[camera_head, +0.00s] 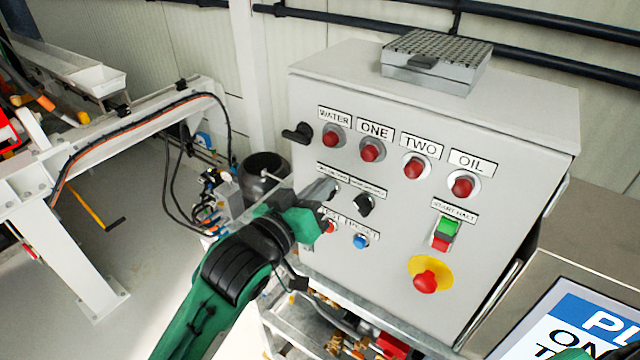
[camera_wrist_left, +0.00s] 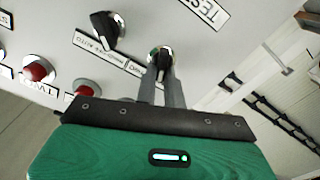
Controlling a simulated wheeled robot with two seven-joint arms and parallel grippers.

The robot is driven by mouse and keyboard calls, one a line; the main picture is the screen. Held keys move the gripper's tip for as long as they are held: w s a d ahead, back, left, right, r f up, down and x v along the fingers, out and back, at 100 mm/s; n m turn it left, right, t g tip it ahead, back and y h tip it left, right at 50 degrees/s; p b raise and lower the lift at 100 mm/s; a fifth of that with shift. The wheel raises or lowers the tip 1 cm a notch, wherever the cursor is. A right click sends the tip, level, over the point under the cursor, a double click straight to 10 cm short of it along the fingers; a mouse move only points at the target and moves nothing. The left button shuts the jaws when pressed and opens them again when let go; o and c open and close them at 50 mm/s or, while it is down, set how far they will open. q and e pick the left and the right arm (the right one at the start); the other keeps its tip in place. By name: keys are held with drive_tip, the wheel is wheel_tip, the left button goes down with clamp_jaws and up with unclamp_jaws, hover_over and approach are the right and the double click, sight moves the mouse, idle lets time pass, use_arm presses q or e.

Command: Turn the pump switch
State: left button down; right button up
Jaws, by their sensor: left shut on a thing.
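The grey control box (camera_head: 330,260) carries two black rotary switches on its front, below the WATER, ONE, TWO and OIL lamps. My left gripper (camera_head: 326,190) is at the left switch and mostly covers it. In the left wrist view the gripper (camera_wrist_left: 160,82) has its two fingers shut on this black switch (camera_wrist_left: 162,57), one on each side of its handle. The right switch (camera_head: 364,205) is free; it also shows in the left wrist view (camera_wrist_left: 108,28). Small print on the labels above the switches is unreadable.
A red lamp (camera_head: 333,137) is under the WATER label. A green and red start/halt button (camera_head: 447,228) and a red emergency button (camera_head: 425,281) are at the right. A blue button (camera_head: 361,241) lies just below the switches. A screen (camera_head: 570,325) is at lower right.

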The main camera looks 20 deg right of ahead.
use_arm(q)
drive_tip(key=shift+w+a+n+p, duration=0.15)
drive_tip(key=shift+n+p, duration=1)
drive_tip(key=shift+n, duration=0.95)
drive_tip(key=shift+f, duration=0.1)
drive_tip(key=c, duration=1.5)
unclamp_jaws()
drive_tip(key=b+v, duration=0.5)
drive_tip(key=v, duration=0.9)
drive_tip(key=shift+b, duration=0.4)
